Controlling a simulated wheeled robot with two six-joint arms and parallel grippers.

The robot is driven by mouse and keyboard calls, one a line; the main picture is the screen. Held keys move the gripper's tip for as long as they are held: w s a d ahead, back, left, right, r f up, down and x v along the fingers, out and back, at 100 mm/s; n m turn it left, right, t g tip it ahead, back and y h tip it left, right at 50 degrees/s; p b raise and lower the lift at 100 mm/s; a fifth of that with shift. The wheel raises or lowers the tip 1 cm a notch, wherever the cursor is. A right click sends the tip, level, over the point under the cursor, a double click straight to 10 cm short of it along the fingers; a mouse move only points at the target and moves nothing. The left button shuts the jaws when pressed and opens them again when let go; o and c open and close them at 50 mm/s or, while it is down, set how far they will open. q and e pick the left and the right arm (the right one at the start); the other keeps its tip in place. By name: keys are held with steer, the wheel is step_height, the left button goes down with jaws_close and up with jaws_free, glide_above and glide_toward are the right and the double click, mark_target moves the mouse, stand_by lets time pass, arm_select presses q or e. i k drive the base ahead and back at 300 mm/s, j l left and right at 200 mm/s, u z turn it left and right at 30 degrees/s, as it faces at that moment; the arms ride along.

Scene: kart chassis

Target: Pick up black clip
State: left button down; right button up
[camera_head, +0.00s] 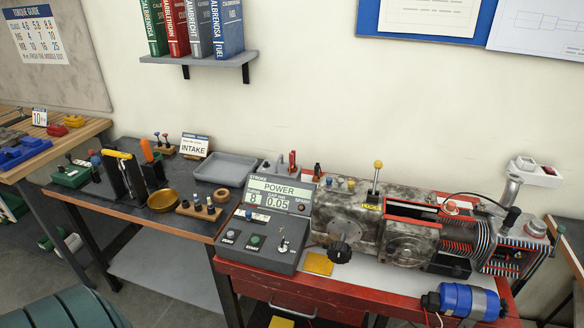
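I cannot single out a black clip with certainty. Small dark parts stand on the dark workbench (140,208), including several dark pegs with coloured tops in a wooden holder (202,212). Tall black upright pieces (133,178) stand to their left, with a yellow-topped tool and an orange-handled tool. A small black item (317,172) stands behind the display box. Neither of my grippers is in view.
A grey box with a POWER display (265,228) and a large metal machine (385,222) fill the red cart (310,288). A blue cylinder (465,302) lies at the cart's front right.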

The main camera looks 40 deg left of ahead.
mark_target(316, 167)
steer(key=u, duration=1)
